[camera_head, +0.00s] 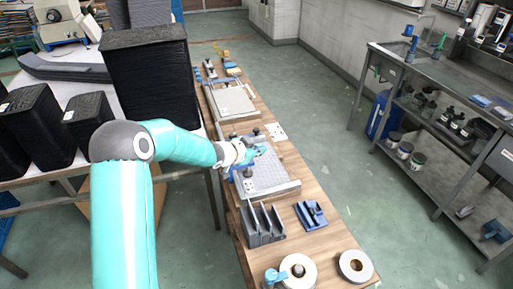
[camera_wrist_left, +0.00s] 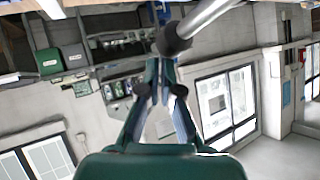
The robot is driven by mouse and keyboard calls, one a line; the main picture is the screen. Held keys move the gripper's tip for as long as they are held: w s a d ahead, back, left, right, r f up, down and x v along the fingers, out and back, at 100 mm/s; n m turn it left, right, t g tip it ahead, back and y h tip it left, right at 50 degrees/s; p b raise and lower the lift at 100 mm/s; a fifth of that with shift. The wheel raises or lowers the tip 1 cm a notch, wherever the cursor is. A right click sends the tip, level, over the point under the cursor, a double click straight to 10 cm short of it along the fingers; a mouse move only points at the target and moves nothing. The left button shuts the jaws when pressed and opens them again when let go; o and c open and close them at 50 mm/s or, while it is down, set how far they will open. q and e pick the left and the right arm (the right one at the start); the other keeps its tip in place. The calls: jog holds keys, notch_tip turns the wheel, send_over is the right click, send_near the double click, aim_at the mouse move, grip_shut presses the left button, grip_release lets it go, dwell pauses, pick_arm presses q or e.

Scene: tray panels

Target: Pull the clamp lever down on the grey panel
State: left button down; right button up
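The grey panel (camera_head: 277,178) lies on the wooden bench in the head view, with blue and dark fittings along its left and far edges. My left gripper (camera_head: 258,151) is over the panel's far left part. In the left wrist view a pale metal lever rod with a dark round knob (camera_wrist_left: 174,41) comes in from the top right. The knob is at the tips of my left gripper (camera_wrist_left: 159,72), whose fingers are close together. I cannot tell whether they grip the lever or are only beside it. The lever is not clear in the head view. My right gripper is not in view.
A second tray panel (camera_head: 233,102) lies farther along the bench. Nearer are a grey slotted rack (camera_head: 262,224), a blue fixture (camera_head: 311,215) and two rolls (camera_head: 355,265). Black stacked trays (camera_head: 150,85) stand on the left table. The floor to the right is clear.

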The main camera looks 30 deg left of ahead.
pick_arm(q)
jog(key=s+d+r+p, duration=0.2)
jog(key=s+r, duration=0.4)
jog(key=r, duration=0.6)
jog(key=shift+d, duration=0.3)
